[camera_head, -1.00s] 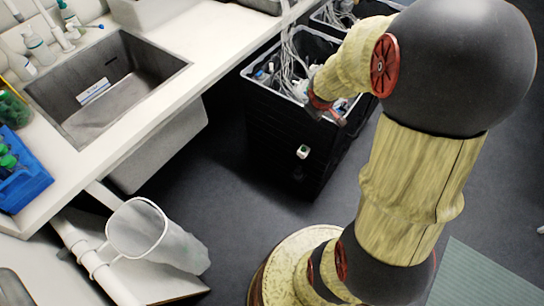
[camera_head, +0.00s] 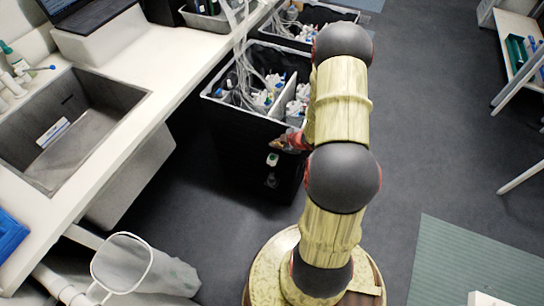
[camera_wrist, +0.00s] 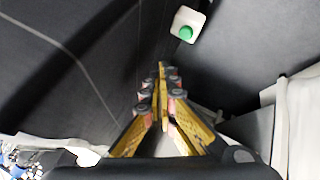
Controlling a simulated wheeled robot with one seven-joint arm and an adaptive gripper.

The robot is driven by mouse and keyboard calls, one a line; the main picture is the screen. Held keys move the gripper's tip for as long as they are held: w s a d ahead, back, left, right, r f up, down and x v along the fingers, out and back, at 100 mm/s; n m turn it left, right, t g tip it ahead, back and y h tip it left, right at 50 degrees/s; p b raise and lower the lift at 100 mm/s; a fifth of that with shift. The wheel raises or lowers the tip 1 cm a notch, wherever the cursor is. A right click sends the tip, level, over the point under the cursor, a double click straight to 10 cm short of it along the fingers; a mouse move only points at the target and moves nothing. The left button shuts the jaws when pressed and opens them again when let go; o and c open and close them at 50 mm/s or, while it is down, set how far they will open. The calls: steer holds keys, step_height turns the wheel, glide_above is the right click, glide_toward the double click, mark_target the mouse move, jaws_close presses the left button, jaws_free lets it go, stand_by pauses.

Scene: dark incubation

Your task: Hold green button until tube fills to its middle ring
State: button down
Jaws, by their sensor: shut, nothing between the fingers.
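The green button (camera_wrist: 186,32) sits on a small white box (camera_wrist: 191,18) near the top of the wrist view. In the head view the button (camera_head: 272,159) shows on the front of a black bin. My gripper (camera_wrist: 162,68) is shut and empty, its tips pointing up the wrist view, below and left of the button and apart from it in that picture. In the head view my gripper (camera_head: 284,143) is just above and right of the button, partly hidden by my arm. A small pale thing (camera_head: 271,181) hangs below the button; I cannot tell whether it is the tube. No rings or fill level can be made out.
The black bin (camera_head: 240,135) holds cables and bottles. A white counter (camera_head: 150,70) with a sink (camera_head: 75,130) runs along the left. A mesh basket (camera_head: 125,262) stands at lower left. The grey floor (camera_head: 430,130) on the right is open.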

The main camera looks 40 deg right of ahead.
mark_target(271, 158)
steer(key=shift+w+a+r+n+t+y, duration=0.15)
steer(key=shift+w+a+r+n+t, duration=0.15)
steer(key=shift+w, duration=0.15)
steer(key=shift+w+a+r+n+t+y, duration=0.2)
steer(key=shift+w+a+r+n, duration=0.1)
steer(key=shift+w, duration=0.15)
steer(key=shift+f, duration=0.1)
step_height(271, 158, down, 9)
steer(key=b, duration=0.7)
stand_by(0.9)
steer(key=shift+f+b, duration=0.25)
steer(key=shift+b, duration=0.05)
steer(key=shift+f, duration=0.45)
stand_by(4.2)
